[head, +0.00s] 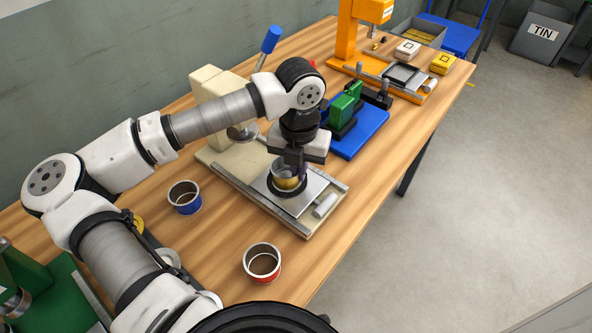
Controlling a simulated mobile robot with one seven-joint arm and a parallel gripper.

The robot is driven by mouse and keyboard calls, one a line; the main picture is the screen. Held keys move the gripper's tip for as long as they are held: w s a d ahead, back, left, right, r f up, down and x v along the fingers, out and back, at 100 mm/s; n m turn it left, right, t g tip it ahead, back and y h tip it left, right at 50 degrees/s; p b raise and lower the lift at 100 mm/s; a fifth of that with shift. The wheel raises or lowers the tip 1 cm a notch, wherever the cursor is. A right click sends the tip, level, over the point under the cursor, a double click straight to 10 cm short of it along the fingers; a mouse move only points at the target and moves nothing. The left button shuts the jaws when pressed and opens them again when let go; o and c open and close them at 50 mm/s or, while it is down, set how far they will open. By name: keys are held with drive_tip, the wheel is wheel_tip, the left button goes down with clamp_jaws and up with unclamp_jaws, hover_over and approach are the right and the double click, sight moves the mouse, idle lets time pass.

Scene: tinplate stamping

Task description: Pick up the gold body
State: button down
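The gold body (284,183) is a small open tin cup with a pale metal rim. It stands upright in a black ring on the metal plate (309,192) of the cream machine. My gripper (294,167) points down right at the cup, with dark finger parts over its far and right side. The fingertips are partly hidden, so I cannot tell whether they touch or grip the cup.
A blue cup (185,198) and a red cup (262,264) stand on the wooden bench. The cream machine (229,120) has a lever with a blue handle (271,38). A blue-based fixture with green blocks (347,105) and an orange press (347,35) stand behind.

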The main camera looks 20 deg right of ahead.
wheel_tip(320, 180, up, 19)
drive_tip(key=b, duration=0.3)
drive_tip(key=shift+r, duration=0.2)
drive_tip(key=shift+s, duration=0.15)
